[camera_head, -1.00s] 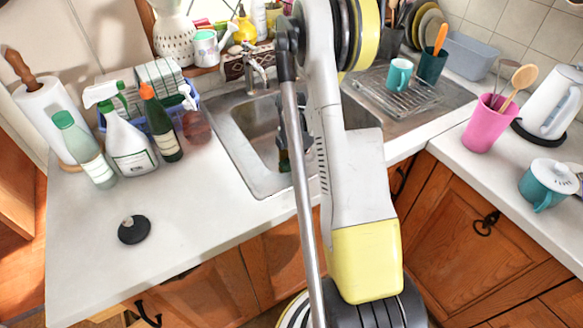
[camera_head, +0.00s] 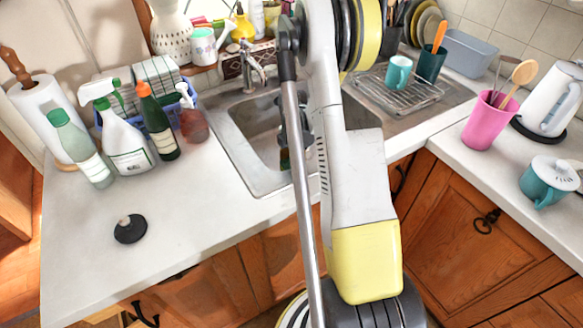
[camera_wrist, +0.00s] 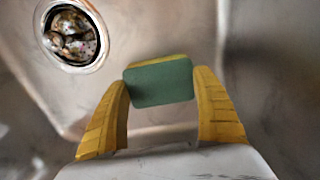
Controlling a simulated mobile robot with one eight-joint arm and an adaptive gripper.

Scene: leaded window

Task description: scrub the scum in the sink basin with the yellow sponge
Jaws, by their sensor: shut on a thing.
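The sink basin (camera_head: 235,128) is a metal bowl set in the white counter. My gripper (camera_wrist: 161,86) is down inside the basin, shut on the sponge (camera_wrist: 160,84). The sponge shows a green scouring face with a thin yellow edge at its top, held between the two yellow fingers. In the head view my arm hides most of the gripper and the right part of the basin. In the wrist view the drain (camera_wrist: 75,36), with multicoloured bits in it, lies to the upper left of the sponge. Faint dark smudges show on the metal; I cannot tell whether the sponge touches it.
The faucet (camera_head: 250,68) stands behind the basin. Several bottles, including a white spray bottle (camera_head: 124,140), stand left of it. A black plug (camera_head: 130,229) lies on the counter. A drying rack with a teal mug (camera_head: 398,72) is on the right, near a pink cup (camera_head: 487,122).

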